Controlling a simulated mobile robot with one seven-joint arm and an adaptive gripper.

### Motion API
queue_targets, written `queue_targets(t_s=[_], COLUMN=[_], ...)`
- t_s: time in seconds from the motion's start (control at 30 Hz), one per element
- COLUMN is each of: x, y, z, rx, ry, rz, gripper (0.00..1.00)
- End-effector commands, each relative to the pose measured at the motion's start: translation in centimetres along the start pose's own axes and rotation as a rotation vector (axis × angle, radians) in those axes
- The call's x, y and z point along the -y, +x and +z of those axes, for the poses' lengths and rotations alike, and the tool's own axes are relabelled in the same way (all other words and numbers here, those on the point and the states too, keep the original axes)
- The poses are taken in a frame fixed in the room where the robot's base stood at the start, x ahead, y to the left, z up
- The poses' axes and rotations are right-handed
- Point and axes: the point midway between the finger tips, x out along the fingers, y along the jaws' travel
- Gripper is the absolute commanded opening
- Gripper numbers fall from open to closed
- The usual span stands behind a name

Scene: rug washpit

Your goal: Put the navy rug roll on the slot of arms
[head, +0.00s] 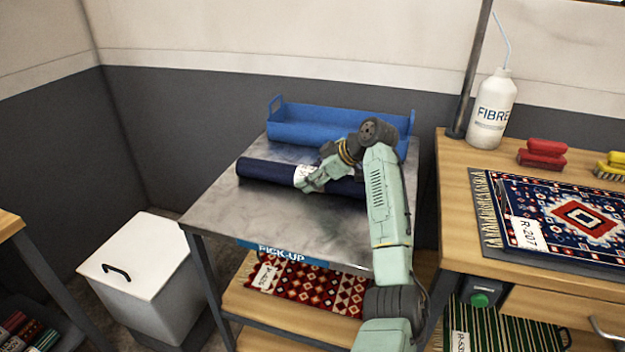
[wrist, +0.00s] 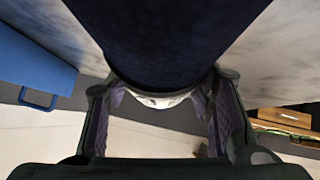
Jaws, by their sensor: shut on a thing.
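The navy rug roll (head: 262,171) lies level along the grey metal top of the pick-up table in the head view, with a white label near its middle. Whether it rests on the top or hangs just above it, I cannot tell. My gripper (head: 312,181) is shut on the roll near the label. My arm hides part of the roll's right side. In the wrist view the roll (wrist: 165,40) fills the upper middle, between the fingers. I cannot make out a slot of arms in either view.
A blue open tray (head: 310,133) stands behind the roll on the pick-up table (head: 225,205). A wooden bench (head: 458,215) at right holds a patterned rug (head: 580,215), a white bottle (head: 492,112) and brushes. A white lidded bin (head: 150,265) stands at left. The table's front is clear.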

Motion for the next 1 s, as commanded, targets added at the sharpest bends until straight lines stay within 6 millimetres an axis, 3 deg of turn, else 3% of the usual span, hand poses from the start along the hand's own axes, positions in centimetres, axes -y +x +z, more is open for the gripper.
queue_targets(t_s=[0.4,0.77,1.0], x=[0.0,-0.2,-0.9], y=[0.0,-0.4,-2.6], z=[0.0,-0.5,-2.7], rx=[0.000,-0.001,-0.002], ry=[-0.001,-0.003,-0.005], rz=[-0.001,0.002,0.004], gripper=[0.01,0.00,0.00])
